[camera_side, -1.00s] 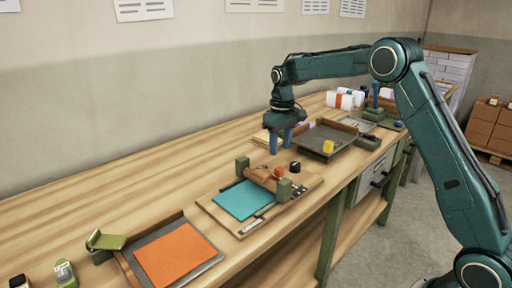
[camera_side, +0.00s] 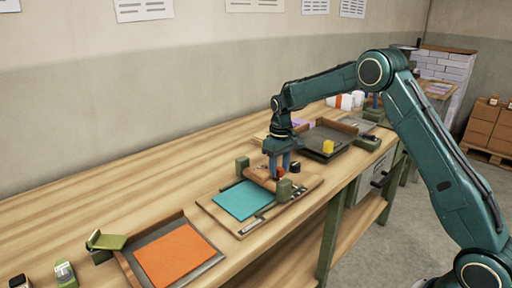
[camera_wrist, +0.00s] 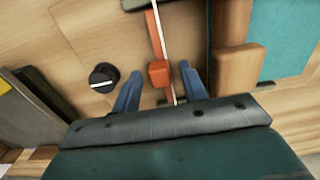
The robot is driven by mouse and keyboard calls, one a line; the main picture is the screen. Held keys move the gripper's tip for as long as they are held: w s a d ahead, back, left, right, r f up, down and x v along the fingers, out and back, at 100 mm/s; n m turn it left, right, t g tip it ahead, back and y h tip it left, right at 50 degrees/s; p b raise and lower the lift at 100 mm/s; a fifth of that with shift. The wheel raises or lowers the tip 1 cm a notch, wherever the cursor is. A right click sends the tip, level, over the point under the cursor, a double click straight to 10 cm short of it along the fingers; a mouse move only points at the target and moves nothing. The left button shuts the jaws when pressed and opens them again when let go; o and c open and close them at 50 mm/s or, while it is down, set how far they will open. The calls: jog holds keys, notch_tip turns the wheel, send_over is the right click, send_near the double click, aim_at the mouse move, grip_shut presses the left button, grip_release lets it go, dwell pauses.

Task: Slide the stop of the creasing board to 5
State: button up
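The creasing board (camera_side: 217,213) is a flat wooden board with a teal sheet (camera_side: 241,199) on it and a wooden bar between green end posts. Its stop looks to be the small orange block (camera_wrist: 158,73), which sits on an orange strip beside a thin white line in the wrist view. My gripper (camera_side: 279,166) is low over the board's far side. In the wrist view my gripper (camera_wrist: 160,72) is open, its blue fingers on either side of the block with gaps showing. In the side view the fingers mostly hide the block. No scale numbers are readable.
A black knob (camera_wrist: 103,77) with a white pointer stands close beside the left finger in the wrist view. The wooden bar (camera_wrist: 235,67) lies to the right.

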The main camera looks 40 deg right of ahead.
grip_shut()
jog(key=shift+d, duration=1.55)
jog(key=shift+o, duration=0.4)
grip_release()
jog(key=shift+r, duration=0.1)
notch_tip(320, 180, up, 14)
